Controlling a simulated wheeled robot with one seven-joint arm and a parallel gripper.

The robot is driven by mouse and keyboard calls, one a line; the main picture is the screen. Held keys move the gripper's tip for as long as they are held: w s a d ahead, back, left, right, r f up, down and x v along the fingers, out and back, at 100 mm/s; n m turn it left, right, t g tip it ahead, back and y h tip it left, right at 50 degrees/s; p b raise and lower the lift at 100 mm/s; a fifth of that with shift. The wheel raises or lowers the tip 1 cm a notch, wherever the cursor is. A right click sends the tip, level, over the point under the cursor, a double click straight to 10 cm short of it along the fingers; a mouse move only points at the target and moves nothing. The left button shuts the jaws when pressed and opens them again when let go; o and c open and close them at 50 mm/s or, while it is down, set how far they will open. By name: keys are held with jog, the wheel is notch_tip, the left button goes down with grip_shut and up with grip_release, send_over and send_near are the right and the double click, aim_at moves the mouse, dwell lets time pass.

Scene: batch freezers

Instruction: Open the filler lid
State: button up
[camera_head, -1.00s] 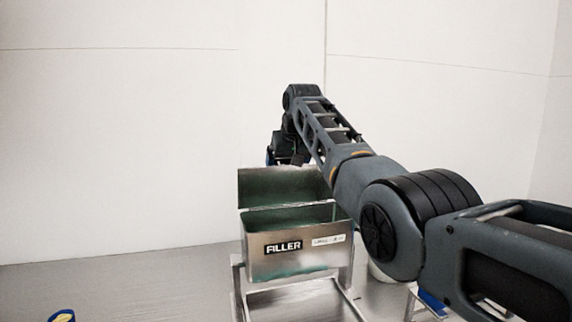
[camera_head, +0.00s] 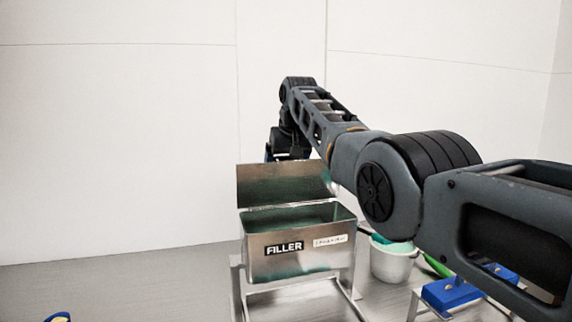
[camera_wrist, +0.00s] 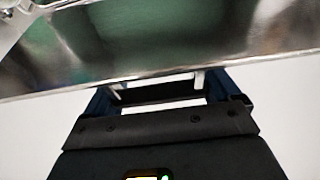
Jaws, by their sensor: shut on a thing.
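The filler (camera_head: 297,262) is a metal box on a stand, with a FILLER label on its front. Its lid (camera_head: 283,184) stands raised at the back edge, and the greenish inside shows. My gripper (camera_wrist: 157,82) is at the lid's far upper side, with its fingertips at the lid edge. In the wrist view the shiny metal lid (camera_wrist: 160,35) fills the upper half, and its edge runs across just above the fingers. The gripper is shut on the lid's edge, though the contact itself is partly hidden. In the head view the gripper is mostly hidden behind the lid.
A white bucket (camera_head: 391,262) with something green in it stands right of the filler. A blue item (camera_head: 452,292) sits on a low metal stand at the lower right. A blue and yellow object (camera_head: 58,317) lies at the lower left. The floor left of the filler is clear.

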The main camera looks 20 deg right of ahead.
jog(key=shift+s+f, duration=0.15)
jog(key=shift+f, duration=0.4)
jog(key=o, duration=1)
jog(key=shift+o, duration=1.1)
jog(key=shift+r, duration=0.1)
jog(key=b+v, duration=0.2)
jog(key=v, duration=0.6)
